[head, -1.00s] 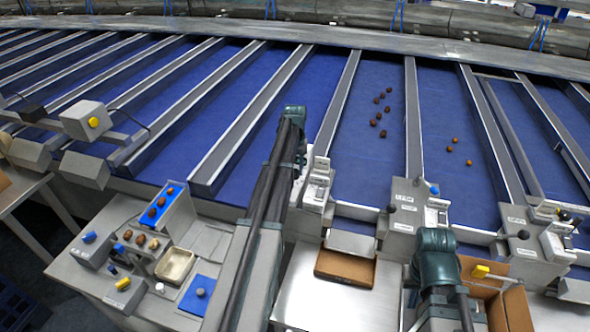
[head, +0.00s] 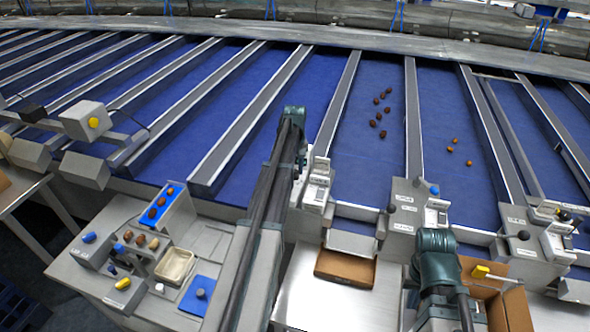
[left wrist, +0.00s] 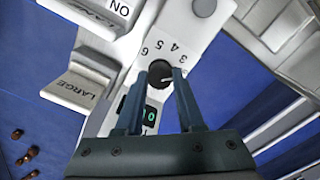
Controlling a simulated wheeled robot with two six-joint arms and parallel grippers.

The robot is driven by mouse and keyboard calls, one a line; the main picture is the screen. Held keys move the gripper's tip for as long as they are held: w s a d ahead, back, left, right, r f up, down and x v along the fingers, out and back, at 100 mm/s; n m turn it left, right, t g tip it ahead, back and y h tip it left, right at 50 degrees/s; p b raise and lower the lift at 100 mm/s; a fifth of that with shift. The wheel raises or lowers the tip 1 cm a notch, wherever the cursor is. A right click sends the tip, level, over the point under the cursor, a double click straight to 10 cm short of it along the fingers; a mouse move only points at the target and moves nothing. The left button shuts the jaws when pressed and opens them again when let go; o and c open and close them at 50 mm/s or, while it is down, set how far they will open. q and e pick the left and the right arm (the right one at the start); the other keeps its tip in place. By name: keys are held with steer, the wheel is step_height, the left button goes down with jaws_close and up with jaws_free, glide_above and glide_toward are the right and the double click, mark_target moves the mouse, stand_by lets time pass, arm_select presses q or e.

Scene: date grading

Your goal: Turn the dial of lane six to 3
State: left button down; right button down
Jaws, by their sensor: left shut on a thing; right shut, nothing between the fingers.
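In the left wrist view a round black dial (left wrist: 160,74) sits on a pale control panel, with the numbers 3, 4, 5 and 6 printed around its far side. A light pointer line on it seems to aim to the right, near the 3 side; its exact mark is unclear. My left gripper (left wrist: 161,79) is shut on the dial, one finger on each side. A green 0 shows on a small display (left wrist: 150,116) between the fingers. In the head view my left arm hides the dial. I cannot read the lane number. My right gripper's fingers do not show.
Dates (head: 380,112) lie on the blue lanes. Other control panels (head: 405,210) line the lane ends. A bench (head: 95,285) with a tray (head: 163,280) stands at left.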

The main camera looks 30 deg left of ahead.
mark_target(295, 171)
arm_select(q)
steer(key=shift+n, duration=1.2)
steer(key=c, duration=0.5)
jaws_free()
steer(key=shift+r, duration=0.2)
step_height(295, 171, up, 14)
steer(key=p, duration=1.3)
steer(key=shift+f+p, duration=0.25)
steer(key=shift+p, duration=0.15)
